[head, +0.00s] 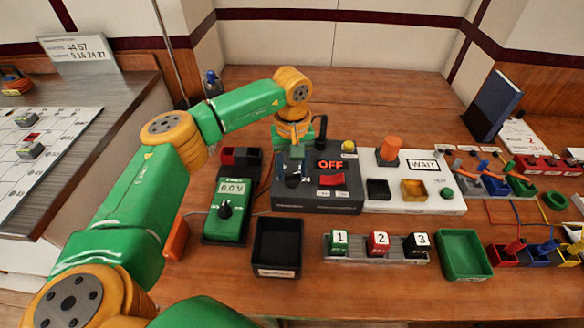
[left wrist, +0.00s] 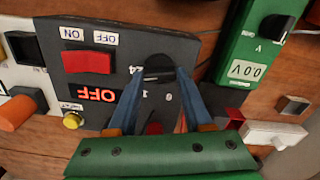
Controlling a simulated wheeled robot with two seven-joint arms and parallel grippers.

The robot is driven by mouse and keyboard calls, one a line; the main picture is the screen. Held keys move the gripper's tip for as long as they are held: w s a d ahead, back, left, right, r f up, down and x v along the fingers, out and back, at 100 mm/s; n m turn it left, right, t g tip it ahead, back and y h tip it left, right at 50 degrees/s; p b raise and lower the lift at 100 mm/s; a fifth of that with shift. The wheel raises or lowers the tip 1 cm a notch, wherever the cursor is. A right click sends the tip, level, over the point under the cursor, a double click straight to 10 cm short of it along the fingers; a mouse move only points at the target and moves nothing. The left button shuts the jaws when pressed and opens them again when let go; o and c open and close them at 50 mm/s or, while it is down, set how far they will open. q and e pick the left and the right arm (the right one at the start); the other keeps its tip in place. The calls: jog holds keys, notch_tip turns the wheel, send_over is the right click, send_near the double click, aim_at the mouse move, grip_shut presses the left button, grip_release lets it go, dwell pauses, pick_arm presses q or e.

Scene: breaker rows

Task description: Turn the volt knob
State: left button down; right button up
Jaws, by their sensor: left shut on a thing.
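The volt knob is a black knob (left wrist: 159,64) on the dark grey power panel (head: 316,205), beside printed numbers partly covered by my fingers. My left gripper (left wrist: 160,84) reaches down over the panel's left part with its blue fingers closed on either side of the knob. In the head view the knob (head: 293,181) shows only partly below my left gripper (head: 297,163). The panel's red display (head: 330,165) reads OFF, above a red rocker switch (head: 331,180). My right gripper is out of view.
A green meter (head: 228,207) reading 0.0 V stands left of the panel. A yellow button (head: 348,147) is at the panel's back right. A white WAIT board (head: 422,190) adjoins on the right. A black tray (head: 278,266) and numbered blocks (head: 378,244) lie in front.

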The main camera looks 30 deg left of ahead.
aim_at(292, 173)
pick_arm(q)
jog(key=shift+s, duration=0.1)
jog(key=shift+c, duration=1.5)
grip_release()
notch_tip(292, 173, up, 7)
jog(key=shift+d+r, duration=0.1)
